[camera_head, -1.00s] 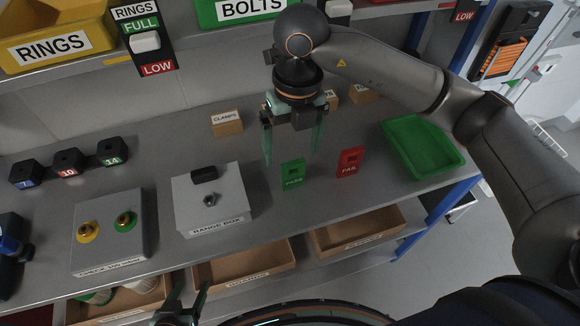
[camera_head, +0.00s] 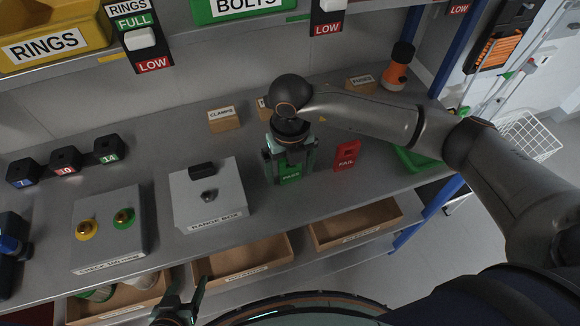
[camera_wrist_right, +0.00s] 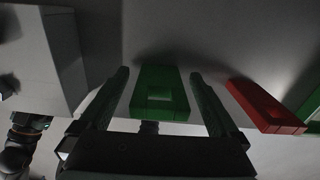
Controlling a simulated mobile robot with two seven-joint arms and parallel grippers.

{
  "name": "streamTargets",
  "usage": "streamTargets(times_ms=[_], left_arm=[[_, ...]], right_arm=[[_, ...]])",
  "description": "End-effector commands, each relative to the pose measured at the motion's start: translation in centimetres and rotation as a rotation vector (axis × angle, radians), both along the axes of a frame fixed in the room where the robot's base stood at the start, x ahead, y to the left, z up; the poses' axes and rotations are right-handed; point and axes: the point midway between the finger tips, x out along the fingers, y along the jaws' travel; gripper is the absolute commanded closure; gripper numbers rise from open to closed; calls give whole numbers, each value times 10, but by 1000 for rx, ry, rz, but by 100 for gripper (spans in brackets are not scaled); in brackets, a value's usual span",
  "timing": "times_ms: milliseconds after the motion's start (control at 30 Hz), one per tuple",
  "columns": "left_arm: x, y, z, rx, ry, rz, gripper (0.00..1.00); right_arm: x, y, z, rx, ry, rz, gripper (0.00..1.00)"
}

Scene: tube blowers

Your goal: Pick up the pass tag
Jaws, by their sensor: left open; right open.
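The green pass tag (camera_head: 290,174) stands on the grey bench top between the range box and the red fail tag (camera_head: 347,156). My right gripper (camera_head: 291,176) is lowered over the pass tag, with its fingers on either side. In the right wrist view the pass tag (camera_wrist_right: 160,92) lies between the two open fingers (camera_wrist_right: 163,100), with visible gaps at both sides. The fail tag (camera_wrist_right: 266,104) is just right of the right finger there. My left gripper (camera_head: 184,298) is open and empty at the bottom edge, in front of the bench.
The range box (camera_head: 207,195) stands left of the right gripper. A green tray (camera_head: 416,161) is to the right, partly hidden by my right arm. Small cardboard boxes, such as the clamps box (camera_head: 223,120), stand behind.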

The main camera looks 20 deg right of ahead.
Motion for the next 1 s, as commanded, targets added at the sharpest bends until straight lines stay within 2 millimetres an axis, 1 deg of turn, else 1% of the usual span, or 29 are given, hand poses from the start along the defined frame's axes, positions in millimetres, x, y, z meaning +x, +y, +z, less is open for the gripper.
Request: streamTargets(times_ms=[67, 267, 1000], left_arm=[[-1, 0, -1, 1, 2, 1, 33], [-1, 1, -1, 1, 4, 1, 33], [-2, 1, -2, 2, 8, 0, 33]], right_arm=[[0, 0, -3, 1, -2, 1, 3], [0, 0, -4, 1, -2, 1, 3], [0, 0, -3, 1, -2, 1, 86]])
